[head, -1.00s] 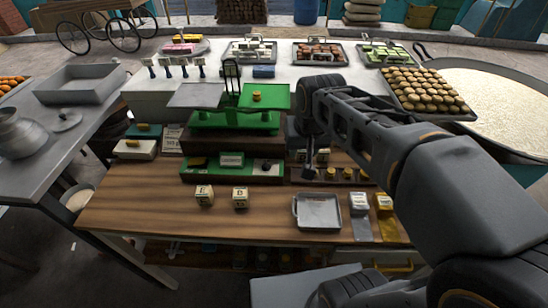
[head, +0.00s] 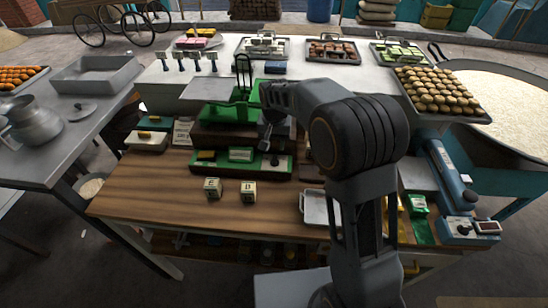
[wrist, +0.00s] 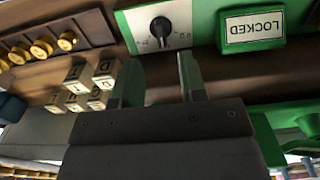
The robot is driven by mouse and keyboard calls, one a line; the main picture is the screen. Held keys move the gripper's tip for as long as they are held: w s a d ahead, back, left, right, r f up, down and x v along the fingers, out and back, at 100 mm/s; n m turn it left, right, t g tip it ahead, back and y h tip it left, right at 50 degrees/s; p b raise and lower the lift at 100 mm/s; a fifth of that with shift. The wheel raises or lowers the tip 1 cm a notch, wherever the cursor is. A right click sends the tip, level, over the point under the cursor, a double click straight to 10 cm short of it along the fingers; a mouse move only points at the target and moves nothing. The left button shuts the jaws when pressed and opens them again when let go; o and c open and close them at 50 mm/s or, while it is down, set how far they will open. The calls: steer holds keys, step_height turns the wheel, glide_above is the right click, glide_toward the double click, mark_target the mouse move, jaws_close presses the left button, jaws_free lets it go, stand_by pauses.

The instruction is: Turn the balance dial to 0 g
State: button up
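The balance dial (wrist: 160,30) is a black round knob on a pale plate in the wrist view. A light pointer line on it points roughly down; the small marks around it are too small to read. In the head view the dial (head: 275,160) sits at the right of the green front strip (head: 222,168) below the green balance (head: 222,112). My gripper (wrist: 160,78) is open and empty, its two fingers apart just short of the dial. In the head view my gripper (head: 268,138) hangs above the dial. My arm hides part of the balance's right side.
A green sign reading LOCKED (wrist: 252,27) is beside the dial. Brass weights (wrist: 42,46) in a wooden rack and several lettered cubes (wrist: 78,98) lie at the left of the wrist view. Two cubes (head: 230,190) stand on the wooden table (head: 150,190), with clear wood around them.

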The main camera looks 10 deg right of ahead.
mark_target(274, 160)
step_height(274, 160, down, 8)
steer(key=shift+r+p, duration=0.2)
steer(key=shift+p, duration=0.35)
jaws_close()
